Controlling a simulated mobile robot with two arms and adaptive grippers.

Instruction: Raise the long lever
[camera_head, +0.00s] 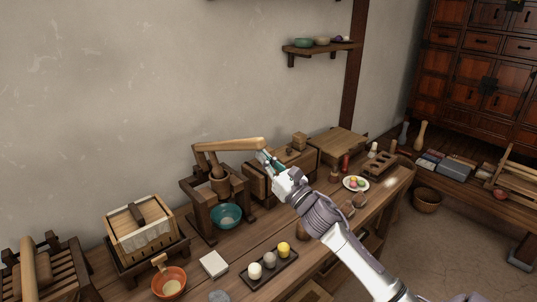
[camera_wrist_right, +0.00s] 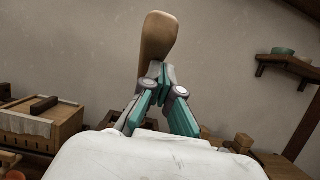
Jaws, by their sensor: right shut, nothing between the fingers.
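The long lever (camera_head: 232,145) is a pale wooden arm on a dark wooden press frame (camera_head: 199,205). It lies nearly level, its free end pointing right, with a wooden plunger below it and a teal bowl (camera_head: 227,215) under that. My right gripper (camera_head: 264,158) is shut and empty just below the lever's free end. In the right wrist view the lever (camera_wrist_right: 157,38) rises broad and rounded beyond the closed fingertips (camera_wrist_right: 155,72). I cannot tell whether the fingertips touch it. My left gripper is not in view.
A cloth-lined wooden box (camera_head: 140,232) stands left of the press, an orange bowl (camera_head: 169,283) in front. A dark tray (camera_head: 268,267) holds pale and yellow pieces. Wooden boxes (camera_head: 283,176) stand right of the press. A wall shelf (camera_head: 318,47) hangs above; air above the lever is clear.

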